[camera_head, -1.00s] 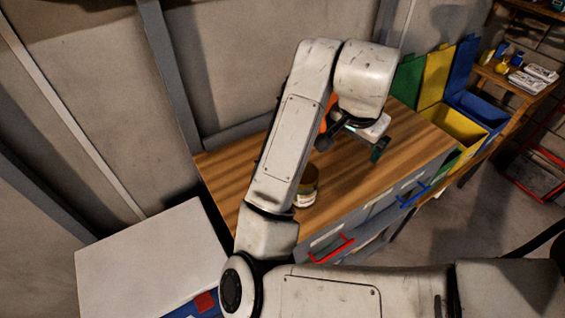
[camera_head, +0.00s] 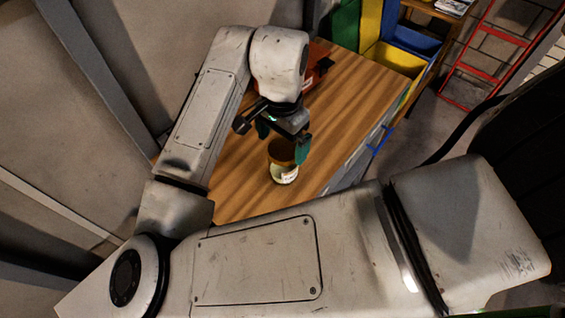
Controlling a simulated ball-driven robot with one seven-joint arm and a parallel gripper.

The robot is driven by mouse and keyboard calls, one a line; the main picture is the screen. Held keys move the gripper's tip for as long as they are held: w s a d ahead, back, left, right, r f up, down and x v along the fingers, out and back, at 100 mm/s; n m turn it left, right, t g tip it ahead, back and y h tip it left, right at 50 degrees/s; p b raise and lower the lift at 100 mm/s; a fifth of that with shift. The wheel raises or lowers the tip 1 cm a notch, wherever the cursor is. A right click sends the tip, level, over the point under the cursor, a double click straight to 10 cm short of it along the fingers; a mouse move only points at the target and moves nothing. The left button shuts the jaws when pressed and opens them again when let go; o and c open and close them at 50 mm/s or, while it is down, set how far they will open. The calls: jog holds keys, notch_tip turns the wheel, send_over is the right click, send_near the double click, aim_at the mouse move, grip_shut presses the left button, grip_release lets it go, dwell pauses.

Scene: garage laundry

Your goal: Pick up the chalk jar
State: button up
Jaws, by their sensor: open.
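The chalk jar (camera_head: 284,174) stands upright on the wooden worktop, with a brown upper part and a pale label lower down. My gripper (camera_head: 285,143) is open above the jar, its green-tipped fingers apart, one to the upper left and one to the upper right of the jar's top. The left finger is partly hidden by the gripper body. I cannot tell whether either finger touches the jar.
An orange-red object (camera_head: 316,66) lies on the worktop (camera_head: 352,98) behind my gripper. Green, yellow and blue bins (camera_head: 403,58) stand beyond the far end. A red metal frame (camera_head: 487,52) stands at the right. The worktop right of the jar is clear.

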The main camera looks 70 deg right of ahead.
aim_at(283, 149)
jog(key=f, duration=0.2)
jog(key=f+p, duration=0.1)
jog(key=f, duration=0.1)
jog(key=shift+s+f, duration=0.2)
jog(key=shift+f, duration=0.2)
jog(key=shift+c, duration=0.3)
jog(key=c, duration=1)
